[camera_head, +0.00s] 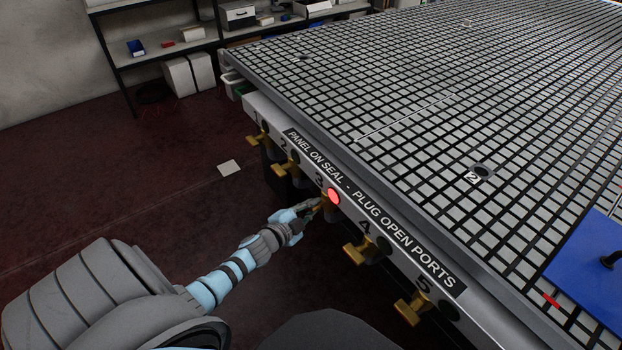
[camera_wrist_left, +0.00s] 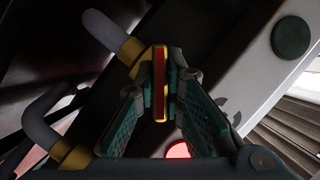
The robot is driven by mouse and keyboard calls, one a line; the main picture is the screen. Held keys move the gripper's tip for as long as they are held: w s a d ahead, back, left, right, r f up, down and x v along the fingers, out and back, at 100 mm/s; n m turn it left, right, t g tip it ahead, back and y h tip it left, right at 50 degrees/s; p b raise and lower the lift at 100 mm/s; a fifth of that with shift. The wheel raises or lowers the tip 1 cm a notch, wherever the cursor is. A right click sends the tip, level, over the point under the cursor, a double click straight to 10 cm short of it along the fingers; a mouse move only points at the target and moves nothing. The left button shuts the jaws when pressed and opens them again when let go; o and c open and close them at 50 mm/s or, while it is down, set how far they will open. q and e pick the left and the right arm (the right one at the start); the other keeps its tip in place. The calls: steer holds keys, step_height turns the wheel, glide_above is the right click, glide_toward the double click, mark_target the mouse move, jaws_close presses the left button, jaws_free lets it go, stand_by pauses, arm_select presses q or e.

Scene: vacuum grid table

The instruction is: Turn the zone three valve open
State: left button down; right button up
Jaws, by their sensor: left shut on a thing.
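The zone three valve (camera_head: 322,203) is a brass-coloured handle under the number 3 on the table's side panel. A lit red lamp (camera_head: 333,196) sits beside it. My left gripper (camera_head: 311,209) reaches it from the left and covers most of the handle. In the left wrist view, the two fingers of my left gripper (camera_wrist_left: 163,98) are shut on the flat yellow and red valve handle (camera_wrist_left: 160,80), which stands between them. The red lamp (camera_wrist_left: 178,151) glows at the bottom there. My right gripper is out of view.
Other brass valves stick out along the panel: one (camera_head: 258,139), two (camera_head: 284,167), four (camera_head: 358,250) and five (camera_head: 410,308). The black grid table (camera_head: 430,110) fills the right, with a blue plate (camera_head: 590,262) on it. The dark red floor (camera_head: 110,190) is mostly clear.

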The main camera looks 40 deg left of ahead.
arm_select(q)
steer(key=n+p, duration=0.1)
steer(key=n+h+p, duration=0.1)
steer(key=p, duration=0.1)
steer(key=shift+w+r+g+p, duration=0.1)
steer(key=shift+r+g+p, duration=0.2)
steer(key=shift+r+g, duration=0.1)
steer(key=shift+a+f+n+h+p, duration=0.15)
steer(key=shift+n+h+p, duration=0.15)
steer(key=shift+n+p, duration=0.3)
steer(key=shift+f+n+g+h, duration=0.15)
steer(key=shift+n+g+h, duration=0.4)
steer(key=shift+n, duration=0.35)
steer(key=shift+f+n+h, duration=0.1)
steer(key=shift+n+h, duration=0.55)
steer(key=shift+n, duration=0.35)
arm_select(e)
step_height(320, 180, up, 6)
arm_select(q)
steer(key=c, duration=1.7)
jaws_free()
steer(key=shift+g, duration=0.25)
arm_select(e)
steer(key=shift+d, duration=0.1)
